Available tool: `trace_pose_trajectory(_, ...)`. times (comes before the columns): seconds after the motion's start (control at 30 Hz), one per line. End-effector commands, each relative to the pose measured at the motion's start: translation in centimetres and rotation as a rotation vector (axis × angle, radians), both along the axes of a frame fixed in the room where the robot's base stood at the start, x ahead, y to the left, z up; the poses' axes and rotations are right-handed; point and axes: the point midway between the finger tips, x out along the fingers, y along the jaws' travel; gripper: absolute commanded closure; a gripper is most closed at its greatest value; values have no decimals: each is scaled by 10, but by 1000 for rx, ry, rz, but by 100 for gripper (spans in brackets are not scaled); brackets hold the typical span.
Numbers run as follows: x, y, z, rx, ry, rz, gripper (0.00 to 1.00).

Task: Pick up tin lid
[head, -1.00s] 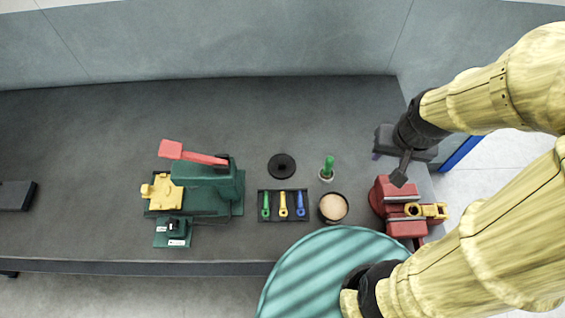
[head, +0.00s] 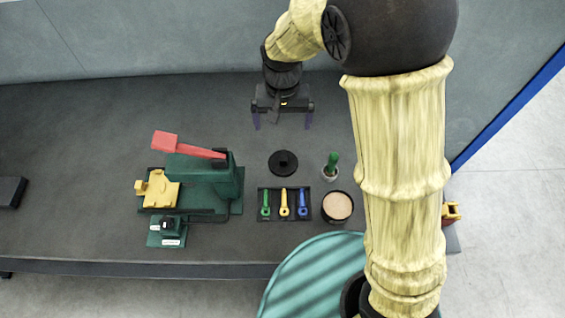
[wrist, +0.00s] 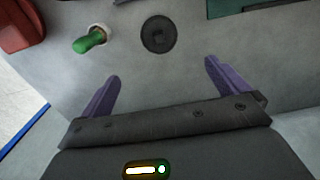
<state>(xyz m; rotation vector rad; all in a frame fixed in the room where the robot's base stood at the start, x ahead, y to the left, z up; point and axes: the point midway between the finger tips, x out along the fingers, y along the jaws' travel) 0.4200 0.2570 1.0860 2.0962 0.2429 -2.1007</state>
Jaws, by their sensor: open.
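The tin lid, a flat black disc with a small raised centre (head: 283,163), lies on the grey bench near the middle. It also shows in the wrist view (wrist: 158,35), just beyond the fingertips. My gripper (head: 283,122) points down behind the lid, toward the far side of the bench. Its two purple fingers are apart with nothing between them, as the wrist view also shows (wrist: 162,73). The lid is fully visible and untouched. An open round tin with tan contents (head: 337,206) stands in front and to the right of the lid.
A green-handled tool in a small pot (head: 331,168) stands right of the lid. A dark tray with coloured tools (head: 261,217) lies in front. A green machine with a red lever (head: 205,185) is at left. The red vise is mostly hidden by my arm.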

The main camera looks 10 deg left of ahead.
Motion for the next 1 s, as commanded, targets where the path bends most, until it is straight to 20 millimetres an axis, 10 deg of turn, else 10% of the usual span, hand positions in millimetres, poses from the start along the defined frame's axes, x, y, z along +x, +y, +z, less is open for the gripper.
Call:
trace_pose_trajectory(0.37,-2,1,-9,-2,3,5,0)
trace_pose_trajectory(1.0,-2,0,-112,-2,3,6,0)
